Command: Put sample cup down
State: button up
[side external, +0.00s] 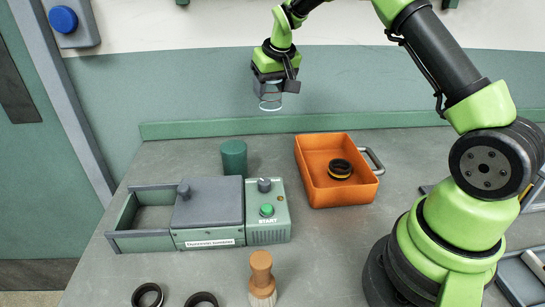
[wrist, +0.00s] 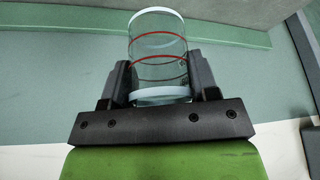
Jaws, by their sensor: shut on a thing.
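The sample cup (wrist: 158,50) is a clear glass cylinder with red rings and pale rims, filling the upper middle of the wrist view. My gripper (wrist: 160,84) is shut on it, with one black finger against each side. In the side view my gripper (side external: 278,88) points down and holds the cup (side external: 270,102) in the air, high above the back of the bench. The cup touches nothing below it. Its upper part is hidden by the fingers there.
A grinder (side external: 208,207) with a grey lid, knobs and a green START button stands on the grey bench. Behind it is a green cylinder (side external: 234,157). A brush (side external: 262,275) and black rings (side external: 147,295) are in front.

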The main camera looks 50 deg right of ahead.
jog(key=f, duration=1.5)
jog(key=shift+s+d, duration=0.1)
jog(key=shift+d, duration=0.1)
jog(key=shift+f, duration=0.1)
jog(key=o, duration=0.9)
jog(key=a+f+v, duration=0.1)
jog(key=a+v, duration=0.2)
jog(key=v, duration=2)
jog(key=s+a+r+t+y, duration=0.1)
jog(key=s+a+r, duration=0.1)
jog(key=s, duration=0.5)
jog(key=s+a+r+t+y, duration=0.1)
jog(key=s+a+r, duration=0.2)
jog(key=s+a, duration=0.2)
jog(key=s+a+r+t+y, duration=0.1)
jog(key=s+a, duration=0.3)
jog(key=s, duration=0.4)
jog(key=shift+s+r+y, duration=0.3)
jog(key=shift+r+y, duration=0.1)
jog(key=shift+r, duration=0.5)
